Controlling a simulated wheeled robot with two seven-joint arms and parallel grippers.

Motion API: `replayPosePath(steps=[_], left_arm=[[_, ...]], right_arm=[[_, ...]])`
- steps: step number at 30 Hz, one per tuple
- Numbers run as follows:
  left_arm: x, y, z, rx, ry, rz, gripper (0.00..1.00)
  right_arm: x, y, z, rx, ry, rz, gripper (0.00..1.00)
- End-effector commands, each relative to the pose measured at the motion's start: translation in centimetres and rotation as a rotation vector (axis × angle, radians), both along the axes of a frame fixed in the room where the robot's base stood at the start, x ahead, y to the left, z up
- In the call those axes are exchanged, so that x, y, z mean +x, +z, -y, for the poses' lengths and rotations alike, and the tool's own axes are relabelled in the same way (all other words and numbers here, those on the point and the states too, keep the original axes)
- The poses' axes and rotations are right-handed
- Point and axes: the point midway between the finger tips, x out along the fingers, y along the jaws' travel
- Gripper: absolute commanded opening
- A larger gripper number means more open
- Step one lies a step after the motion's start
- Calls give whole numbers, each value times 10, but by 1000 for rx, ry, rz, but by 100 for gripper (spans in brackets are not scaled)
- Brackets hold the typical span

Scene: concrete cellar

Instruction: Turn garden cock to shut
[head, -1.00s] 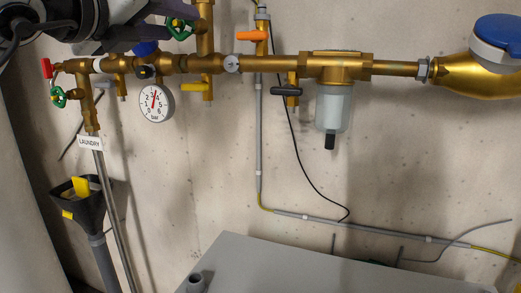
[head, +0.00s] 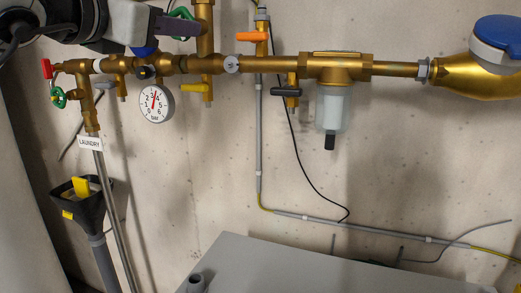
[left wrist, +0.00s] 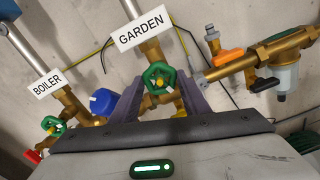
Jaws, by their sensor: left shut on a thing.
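The garden cock has a green handwheel (left wrist: 159,78) with a yellow centre, on a brass valve just below the white GARDEN label (left wrist: 139,33) in the left wrist view. In the head view the handwheel (head: 182,12) shows at the top, partly hidden by my gripper. My left gripper (left wrist: 160,80) has its two dark fingers on either side of the handwheel and is shut on it. It also shows in the head view (head: 178,25), coming in from the left. My right gripper is in neither view.
A brass pipe (head: 393,68) runs along the wall with a pressure gauge (head: 155,103), a filter bowl (head: 332,107) and an orange lever (head: 251,36). The BOILER label (left wrist: 47,83) and a blue cap (left wrist: 103,101) are close to my gripper. A grey box top (head: 300,265) stands below.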

Motion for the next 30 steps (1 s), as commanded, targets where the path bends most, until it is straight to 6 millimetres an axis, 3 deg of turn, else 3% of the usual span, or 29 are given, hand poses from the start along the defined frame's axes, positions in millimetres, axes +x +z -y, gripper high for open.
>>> replayPosePath(steps=[8,18,27,30], left_arm=[[0,-1,0,17,0,4,19],[0,-1,0,366,-1,129,19],[0,-1,0,386,-1,136,19],[0,0,0,465,-1,165,19]], right_arm=[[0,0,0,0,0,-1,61],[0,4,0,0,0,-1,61],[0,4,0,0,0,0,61],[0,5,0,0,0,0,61]])
